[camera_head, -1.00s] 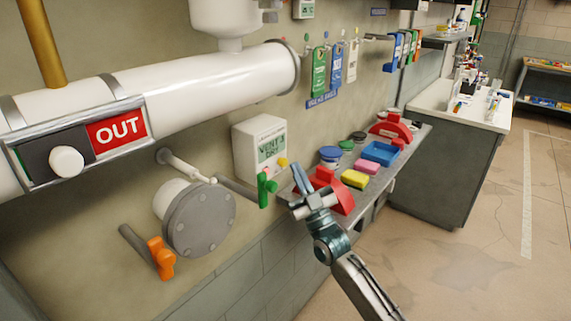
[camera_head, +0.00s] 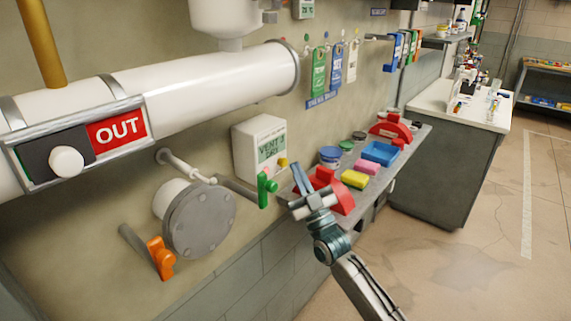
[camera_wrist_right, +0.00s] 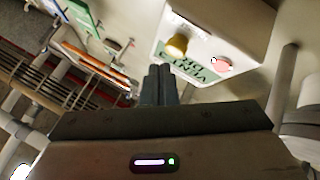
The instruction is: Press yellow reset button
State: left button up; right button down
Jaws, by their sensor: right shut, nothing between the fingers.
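The yellow button (camera_head: 283,162) sits low on the front of a white wall box (camera_head: 244,151) with a green display. In the right wrist view the yellow button (camera_wrist_right: 176,46) stands out from the box face, just beyond the fingertips and beside the display. My right gripper (camera_head: 298,172) is shut and empty, just below and to the right of the box. In the right wrist view its closed fingers (camera_wrist_right: 158,72) point towards the box, with a visible gap to the button. My left gripper is not in view.
A green valve handle (camera_head: 265,188) is left of my gripper. A shelf behind it holds red holders, a yellow block (camera_head: 354,179) and a blue tray (camera_head: 381,153). A pink-red round spot (camera_wrist_right: 220,65) shows on the box in the wrist view. A flanged pipe (camera_head: 200,221) is further left.

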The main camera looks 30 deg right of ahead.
jog(key=shift+w, duration=0.1)
dwell(0.3)
jog(key=shift+w+a, duration=0.2)
jog(key=shift+w, duration=0.15)
jog(key=shift+w+a+b, duration=0.15)
jog(key=shift+w+b, duration=0.25)
jog(key=shift+b, duration=0.2)
dwell(0.5)
dwell(0.3)
jog(key=shift+s+d+p, duration=0.35)
jog(key=shift+s+p, duration=0.5)
jog(key=shift+p, duration=0.05)
